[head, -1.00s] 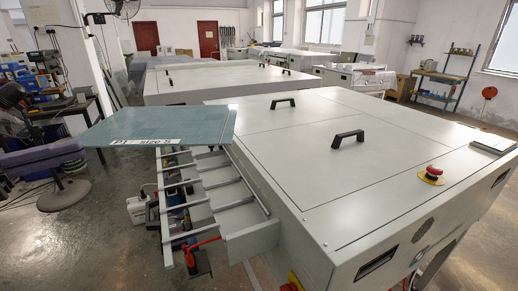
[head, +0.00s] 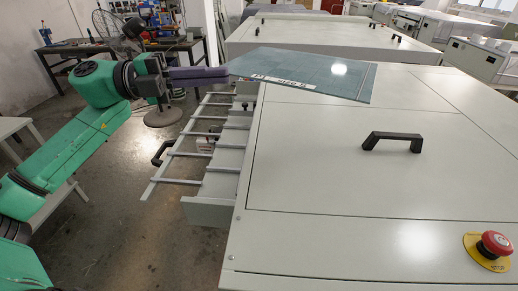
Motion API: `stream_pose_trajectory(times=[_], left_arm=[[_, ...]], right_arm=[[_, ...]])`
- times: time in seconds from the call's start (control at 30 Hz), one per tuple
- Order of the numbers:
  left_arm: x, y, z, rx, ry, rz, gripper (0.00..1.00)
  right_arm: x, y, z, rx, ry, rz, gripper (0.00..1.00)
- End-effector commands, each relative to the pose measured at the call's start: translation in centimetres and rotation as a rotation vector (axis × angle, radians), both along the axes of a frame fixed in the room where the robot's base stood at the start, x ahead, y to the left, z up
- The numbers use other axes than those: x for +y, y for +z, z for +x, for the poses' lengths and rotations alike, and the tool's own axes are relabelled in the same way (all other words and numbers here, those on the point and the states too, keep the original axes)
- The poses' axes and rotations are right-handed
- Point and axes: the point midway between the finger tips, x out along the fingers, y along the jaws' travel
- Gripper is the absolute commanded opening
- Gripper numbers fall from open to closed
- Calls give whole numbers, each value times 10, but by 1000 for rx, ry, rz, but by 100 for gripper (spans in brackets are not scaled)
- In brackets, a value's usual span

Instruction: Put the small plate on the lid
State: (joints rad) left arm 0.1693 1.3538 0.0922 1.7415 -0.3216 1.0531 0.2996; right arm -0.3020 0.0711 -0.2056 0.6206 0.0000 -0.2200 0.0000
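The small plate (head: 300,68) is a thin blue-green sheet with a white printed label along its front edge. It is over the far left part of the machine's lid (head: 330,160), with its left corner sticking out past the lid's edge. My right gripper is not in view.
A black handle (head: 392,139) rises from the lid. A red emergency button (head: 493,245) is at the lower right. A rack of metal rollers (head: 195,140) juts from the machine's left side.

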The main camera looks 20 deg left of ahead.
Motion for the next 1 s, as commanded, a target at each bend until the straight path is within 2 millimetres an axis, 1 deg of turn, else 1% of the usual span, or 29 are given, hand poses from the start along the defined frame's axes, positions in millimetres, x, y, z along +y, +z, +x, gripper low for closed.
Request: stream_pose_trajectory(times=[0.17,0.43,0.6,0.77,0.9,1.0], left_arm=[[0,-33,0,6,0,-6,0],[0,-97,0,6,1,-4,0],[0,-136,0,4,0,-3,0],[0,-158,0,2,1,-2,0],[0,-186,0,4,2,-4,0],[-1,-198,0,1,0,-1,0]], right_arm=[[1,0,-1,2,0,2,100],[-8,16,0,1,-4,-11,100],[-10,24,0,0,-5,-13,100],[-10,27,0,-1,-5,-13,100],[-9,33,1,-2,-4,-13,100],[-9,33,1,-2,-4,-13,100]])
